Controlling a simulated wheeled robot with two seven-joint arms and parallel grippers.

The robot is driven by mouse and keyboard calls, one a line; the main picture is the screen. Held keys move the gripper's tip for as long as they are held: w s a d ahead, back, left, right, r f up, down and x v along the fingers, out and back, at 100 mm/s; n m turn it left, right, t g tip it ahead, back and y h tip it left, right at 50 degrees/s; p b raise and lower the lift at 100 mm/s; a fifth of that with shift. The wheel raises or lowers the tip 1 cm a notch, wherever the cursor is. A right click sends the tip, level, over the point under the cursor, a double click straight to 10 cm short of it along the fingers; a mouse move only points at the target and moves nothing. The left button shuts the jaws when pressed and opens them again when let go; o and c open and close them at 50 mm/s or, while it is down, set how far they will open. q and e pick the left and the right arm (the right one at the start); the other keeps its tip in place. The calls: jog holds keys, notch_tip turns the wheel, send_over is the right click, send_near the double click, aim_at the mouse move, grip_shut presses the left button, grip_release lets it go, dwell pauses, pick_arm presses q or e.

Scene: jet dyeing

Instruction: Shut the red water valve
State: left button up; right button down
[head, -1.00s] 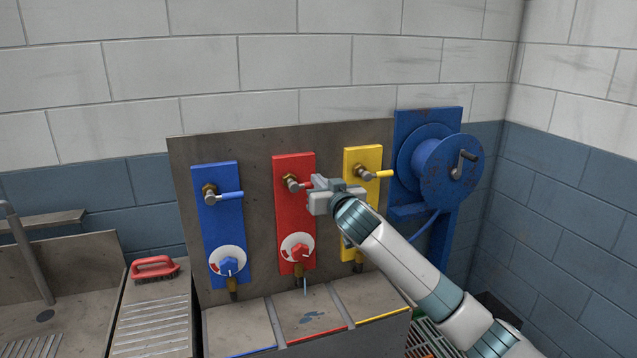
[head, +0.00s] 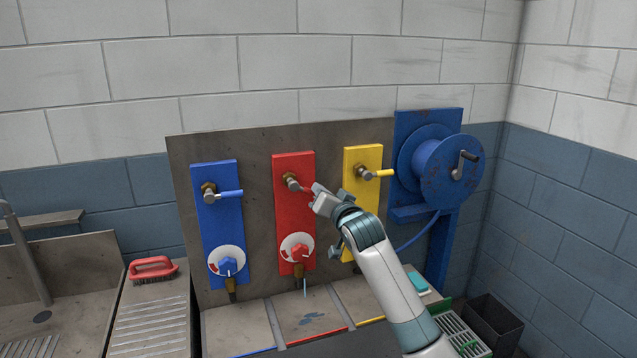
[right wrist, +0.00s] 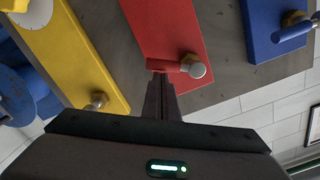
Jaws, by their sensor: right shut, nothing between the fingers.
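The red panel (head: 294,225) carries the red water valve (head: 294,184), whose short red lever points right and slightly down in the head view. In the right wrist view the red lever (right wrist: 168,65) reaches sideways from its metal hub. My right gripper (head: 319,193) is shut and empty, its tips right at the lever's free end. In the right wrist view its closed fingers (right wrist: 158,90) end just beside the lever; whether they touch it I cannot tell. A thin stream of water (head: 305,287) hangs below the red panel's dial (head: 297,250). My left gripper is not in view.
A blue panel (head: 216,225) with its lever stands left, a yellow panel (head: 362,160) close right of my gripper. A blue hose reel (head: 440,170) is farther right. A red brush (head: 153,268) lies on the left ledge. Below are basins with coloured edges.

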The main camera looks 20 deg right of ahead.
jog(key=a+f+m+p, duration=0.3)
jog(key=f+m+p, duration=0.1)
jog(key=m, duration=0.6)
jog(key=shift+a+f+y, duration=0.3)
jog(key=shift+a+f, duration=0.1)
dwell(0.6)
